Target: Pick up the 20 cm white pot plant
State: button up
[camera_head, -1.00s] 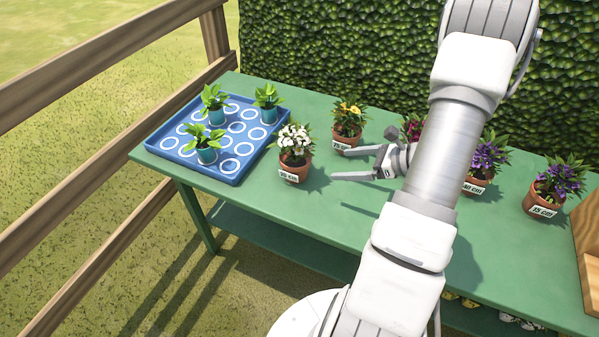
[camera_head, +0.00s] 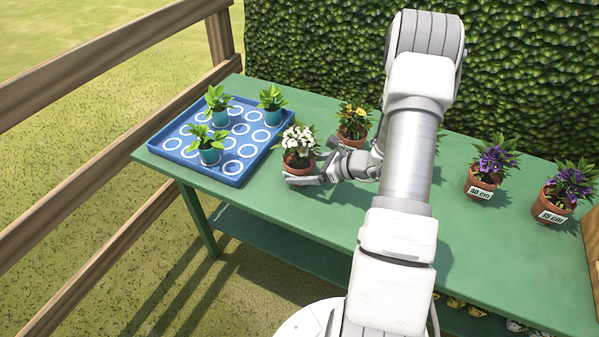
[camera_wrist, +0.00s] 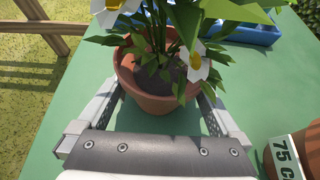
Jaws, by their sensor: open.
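The white-flowered plant stands upright in a terracotta pot (camera_head: 298,166) on the green table, just right of the blue tray. My gripper (camera_head: 311,176) is around this pot, one finger on each side, and open. In the wrist view the pot (camera_wrist: 150,98) sits between the two fingers (camera_wrist: 158,98), with its leaves and white flowers above. I cannot tell whether the fingers touch the pot. The pot's label is hidden in both views now.
A yellow-flowered pot (camera_head: 352,135) stands close behind; a pot labelled 75 cm (camera_wrist: 287,158) is at the wrist view's lower right. The blue tray (camera_head: 170,146) holds three teal-potted plants. Purple-flowered pots (camera_head: 482,184) stand at right. Bare table (camera_head: 320,212) lies in front.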

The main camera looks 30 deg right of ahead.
jog(key=shift+w+a+f, duration=0.3)
jog(key=shift+w, duration=0.1)
jog(key=c, duration=1.4)
jog(key=shift+r, duration=0.1)
jog(key=shift+c, duration=0.5)
jog(key=shift+r, duration=0.1)
